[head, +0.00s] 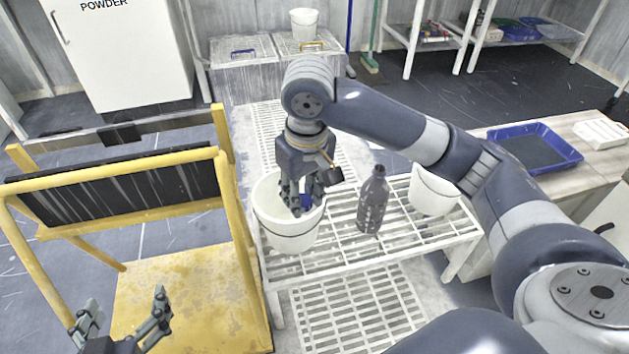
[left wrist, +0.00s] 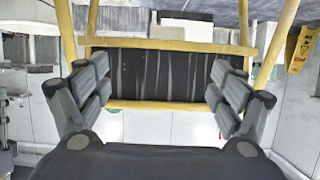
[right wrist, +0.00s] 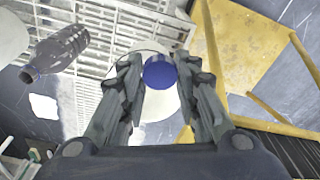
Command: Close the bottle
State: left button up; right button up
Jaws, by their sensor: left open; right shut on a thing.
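A dark bottle (head: 373,200) stands upright on the white slatted rack, and its neck shows no blue cap. It also shows in the right wrist view (right wrist: 58,52). My right gripper (head: 305,203) is shut on a blue cap (right wrist: 160,73). It holds the cap over a white bucket (head: 288,236), left of the bottle and apart from it. The cap is partly hidden by the fingers in the head view. My left gripper (head: 126,318) is open and empty, low at the left by the yellow frame; its spread fingers show in the left wrist view (left wrist: 160,95).
A second white bucket (head: 434,192) stands right of the bottle on the slatted rack (head: 345,258). A yellow frame (head: 243,255) with a black panel stands at the left. A blue tray (head: 533,150) lies on the right-hand table.

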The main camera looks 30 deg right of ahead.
aim_at(375, 191)
jog(key=l+u, duration=0.15)
jog(key=l, duration=1.65)
